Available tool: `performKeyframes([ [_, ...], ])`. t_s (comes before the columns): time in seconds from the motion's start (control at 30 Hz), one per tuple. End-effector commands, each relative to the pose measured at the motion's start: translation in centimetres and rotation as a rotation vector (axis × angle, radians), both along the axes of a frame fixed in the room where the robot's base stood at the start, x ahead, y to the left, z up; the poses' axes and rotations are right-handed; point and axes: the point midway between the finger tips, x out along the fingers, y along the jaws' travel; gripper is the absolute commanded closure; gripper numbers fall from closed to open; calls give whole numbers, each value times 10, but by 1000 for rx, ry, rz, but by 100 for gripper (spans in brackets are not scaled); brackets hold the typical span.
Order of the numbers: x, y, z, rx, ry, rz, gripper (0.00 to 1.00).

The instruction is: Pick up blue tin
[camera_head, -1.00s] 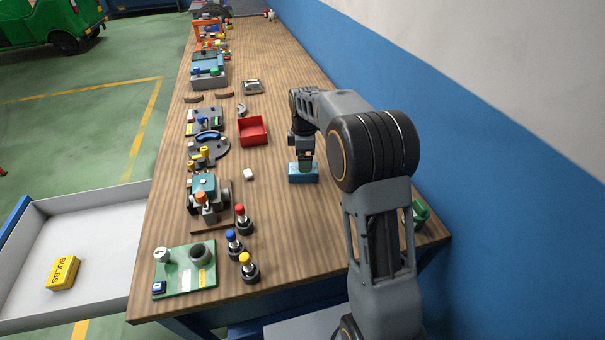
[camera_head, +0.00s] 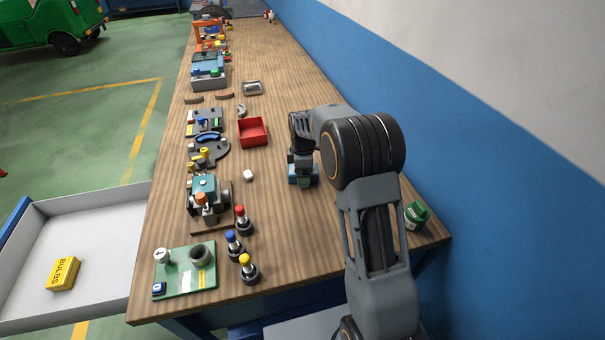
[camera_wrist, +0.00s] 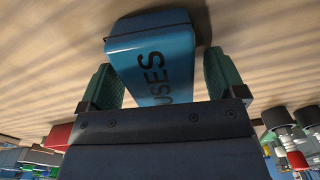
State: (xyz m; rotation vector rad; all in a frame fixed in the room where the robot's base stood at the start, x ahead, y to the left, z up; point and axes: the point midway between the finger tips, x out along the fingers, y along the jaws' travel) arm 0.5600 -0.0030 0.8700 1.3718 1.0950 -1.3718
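The blue tin (camera_wrist: 158,60), with dark letters reading "USES" visible, sits on the wooden workbench (camera_head: 290,230). In the head view the tin (camera_head: 292,176) is largely hidden behind my gripper (camera_head: 304,181), with blue showing at both sides. In the wrist view the green fingers of my gripper (camera_wrist: 163,80) stand on either side of the tin. The left finger is close against its edge or touching it. A narrow gap shows at the right finger, so the gripper looks open around the tin.
A green object (camera_head: 416,214) stands right of my arm. The blue wall borders the bench's right side.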

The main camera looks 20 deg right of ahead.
Motion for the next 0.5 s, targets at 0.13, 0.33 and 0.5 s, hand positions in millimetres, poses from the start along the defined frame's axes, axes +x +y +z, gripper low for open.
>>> performKeyframes([
  [0.13,0,0,0,0,0,0,26],
  [0.33,0,0,0,0,0,0,45],
  [0.5,0,0,0,0,0,0,61],
])
